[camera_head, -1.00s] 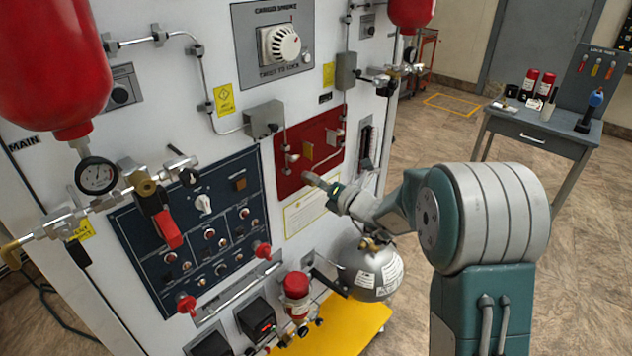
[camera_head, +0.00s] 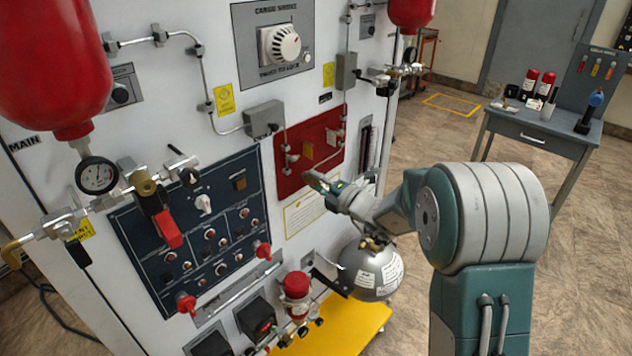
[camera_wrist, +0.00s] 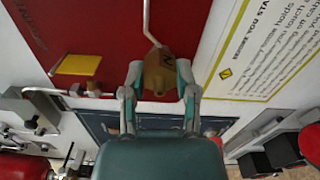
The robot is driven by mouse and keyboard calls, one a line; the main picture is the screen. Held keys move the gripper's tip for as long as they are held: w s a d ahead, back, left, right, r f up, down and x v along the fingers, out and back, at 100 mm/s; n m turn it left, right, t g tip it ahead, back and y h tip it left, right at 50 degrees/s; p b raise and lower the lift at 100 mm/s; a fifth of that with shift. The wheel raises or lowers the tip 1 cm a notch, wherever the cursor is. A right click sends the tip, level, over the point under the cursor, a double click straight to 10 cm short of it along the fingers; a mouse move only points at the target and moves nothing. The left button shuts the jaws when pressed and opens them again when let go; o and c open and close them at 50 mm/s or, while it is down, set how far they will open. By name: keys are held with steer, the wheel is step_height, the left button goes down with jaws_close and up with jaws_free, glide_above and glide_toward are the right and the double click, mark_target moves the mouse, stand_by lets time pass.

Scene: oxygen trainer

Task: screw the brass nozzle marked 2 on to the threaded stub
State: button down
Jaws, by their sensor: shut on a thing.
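In the wrist view the brass nozzle (camera_wrist: 159,72) sits between the two fingers of my gripper (camera_wrist: 158,88), which is shut on it; a dark mark like a 2 shows on its face. A thin bent grey tube (camera_wrist: 148,20) comes down to the nozzle's end. In the head view my gripper (camera_head: 322,183) is at the lower part of the red panel (camera_head: 290,183), and the nozzle cannot be made out clearly. The threaded stub cannot be seen; the nozzle and fingers cover where the tube ends.
A yellow tag (camera_wrist: 78,65) is on the red panel beside my gripper. A white instruction placard (camera_head: 303,212) is just below. A blue switch panel (camera_head: 190,230) lies to the left. The floor on the right is clear up to the side table (camera_head: 545,135).

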steer(key=shift+f+m, duration=0.3)
steer(key=shift+m, duration=0.2)
steer(key=shift+m, duration=1.7)
steer(key=shift+f, duration=0.1)
steer(key=shift+m, duration=0.6)
steer(key=shift+c, duration=1.9)
jaws_free()
steer(key=shift+r, duration=0.2)
